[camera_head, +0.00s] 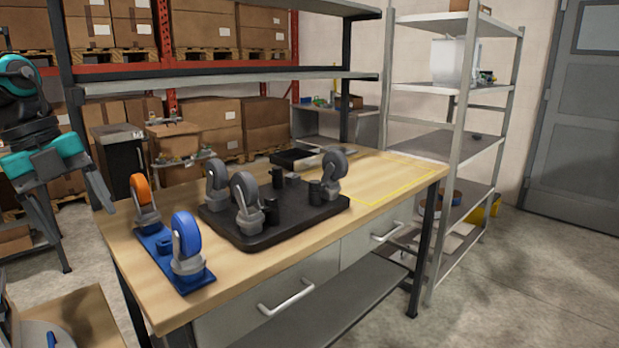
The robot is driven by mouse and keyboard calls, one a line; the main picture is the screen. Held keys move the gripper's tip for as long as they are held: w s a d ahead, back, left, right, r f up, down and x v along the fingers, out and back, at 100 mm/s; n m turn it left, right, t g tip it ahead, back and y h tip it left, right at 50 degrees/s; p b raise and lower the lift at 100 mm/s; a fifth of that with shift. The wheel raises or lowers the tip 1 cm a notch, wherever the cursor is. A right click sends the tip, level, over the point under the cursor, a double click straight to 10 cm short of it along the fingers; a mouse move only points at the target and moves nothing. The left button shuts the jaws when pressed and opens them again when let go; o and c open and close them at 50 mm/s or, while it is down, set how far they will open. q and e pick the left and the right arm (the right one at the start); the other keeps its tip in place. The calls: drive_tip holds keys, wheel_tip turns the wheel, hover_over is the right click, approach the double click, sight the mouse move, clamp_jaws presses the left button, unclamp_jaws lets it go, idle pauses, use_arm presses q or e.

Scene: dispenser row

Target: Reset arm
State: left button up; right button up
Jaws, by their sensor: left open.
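My left gripper (72,205) hangs at the left edge of the head view, above and beside the left end of the wooden workbench (300,262). Its two fingers are spread apart, with nothing between them. The teal and dark arm comes in from the left. My right gripper does not show. On the bench, a blue tray (160,256) carries an orange-wheeled caster (143,195) and a blue-wheeled caster (187,240). A black tray (290,222) holds several grey-wheeled casters (246,196) and black cylinders.
A yellow-outlined area (392,177) on the bench's right end is clear. A small black tray (294,159) lies at the back edge. A metal shelf (455,145) stands right of the bench.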

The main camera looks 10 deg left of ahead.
use_arm(q)
drive_tip(key=s+d+f+n+t+h, duration=0.1)
drive_tip(key=s+f+n+t+h, duration=0.3)
drive_tip(key=f, duration=1)
drive_tip(key=d+f+n+t+h, duration=0.1)
drive_tip(key=f+n+t, duration=0.6)
drive_tip(key=f, duration=0.7)
drive_tip(key=s+d+f+n+y, duration=0.2)
drive_tip(key=s+d+f+n, duration=0.1)
drive_tip(key=d, duration=0.3)
drive_tip(key=s+d+f+n+y, duration=0.1)
drive_tip(key=s+d+f+n, duration=0.2)
drive_tip(key=d+f+n, duration=0.2)
drive_tip(key=s+d+f+n+g+y, duration=0.1)
drive_tip(key=s+d+f+n, duration=0.3)
drive_tip(key=d, duration=0.5)
drive_tip(key=shift+f+y+p, duration=0.3)
drive_tip(key=shift+f+y, duration=0.35)
drive_tip(key=shift+y, duration=0.15)
drive_tip(key=shift+a, duration=0.15)
